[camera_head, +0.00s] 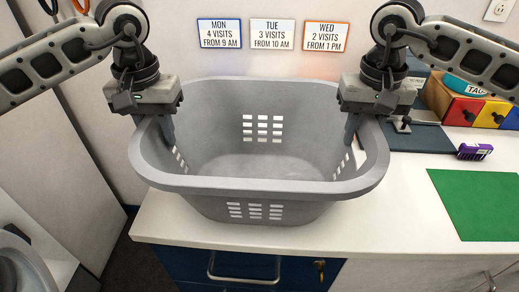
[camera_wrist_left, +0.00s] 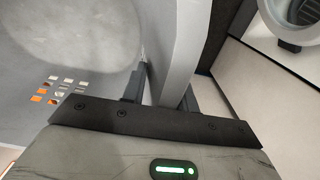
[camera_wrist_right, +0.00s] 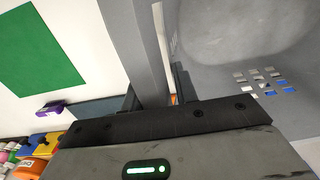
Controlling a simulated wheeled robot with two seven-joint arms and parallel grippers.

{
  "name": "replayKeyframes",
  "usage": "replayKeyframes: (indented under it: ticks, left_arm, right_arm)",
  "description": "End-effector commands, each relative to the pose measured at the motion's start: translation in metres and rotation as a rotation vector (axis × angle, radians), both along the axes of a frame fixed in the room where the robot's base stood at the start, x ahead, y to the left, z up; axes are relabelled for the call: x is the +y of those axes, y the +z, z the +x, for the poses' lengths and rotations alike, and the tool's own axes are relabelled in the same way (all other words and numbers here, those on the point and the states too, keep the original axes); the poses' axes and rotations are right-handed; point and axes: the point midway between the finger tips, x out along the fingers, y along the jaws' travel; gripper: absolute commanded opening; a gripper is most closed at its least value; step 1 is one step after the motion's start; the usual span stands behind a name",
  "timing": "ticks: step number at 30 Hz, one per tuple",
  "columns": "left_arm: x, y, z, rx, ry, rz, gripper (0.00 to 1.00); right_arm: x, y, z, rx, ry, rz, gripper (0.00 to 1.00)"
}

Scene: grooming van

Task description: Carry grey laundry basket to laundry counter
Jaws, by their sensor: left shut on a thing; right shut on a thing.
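The grey laundry basket (camera_head: 262,184) is empty and upright, with slotted holes in its walls. It is over the left part of the white counter (camera_head: 400,215); whether its base touches the top I cannot tell. My left gripper (camera_head: 167,128) is shut on the basket's left rim, and the rim shows between its fingers in the left wrist view (camera_wrist_left: 165,85). My right gripper (camera_head: 352,128) is shut on the right rim, which shows between its fingers in the right wrist view (camera_wrist_right: 152,88).
Right of the basket are a green mat (camera_head: 480,204), a purple item (camera_head: 474,151), a dark mat (camera_head: 425,138) and a box with coloured drawers (camera_head: 470,106). Blue drawers (camera_head: 230,270) are below the counter. Three visit signs (camera_head: 272,34) hang on the wall behind.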

Motion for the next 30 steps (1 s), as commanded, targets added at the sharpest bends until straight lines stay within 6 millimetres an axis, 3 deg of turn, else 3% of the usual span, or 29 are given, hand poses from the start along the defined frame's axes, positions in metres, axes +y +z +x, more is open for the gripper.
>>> replayKeyframes:
  ticks: [5, 18, 30]
  left_arm:
    - [0.008, 0.006, 0.001, 0.001, 0.015, 0.019, 0.00]
    - [0.009, 0.049, 0.001, 0.003, 0.017, 0.021, 0.00]
    - [0.009, 0.050, 0.001, 0.001, 0.016, 0.019, 0.00]
  right_arm:
    - [-0.008, 0.006, 0.001, 0.002, -0.014, -0.021, 0.00]
    - [-0.009, 0.048, 0.001, 0.004, -0.016, -0.022, 0.00]
    - [-0.009, 0.048, 0.001, 0.004, -0.017, -0.022, 0.00]
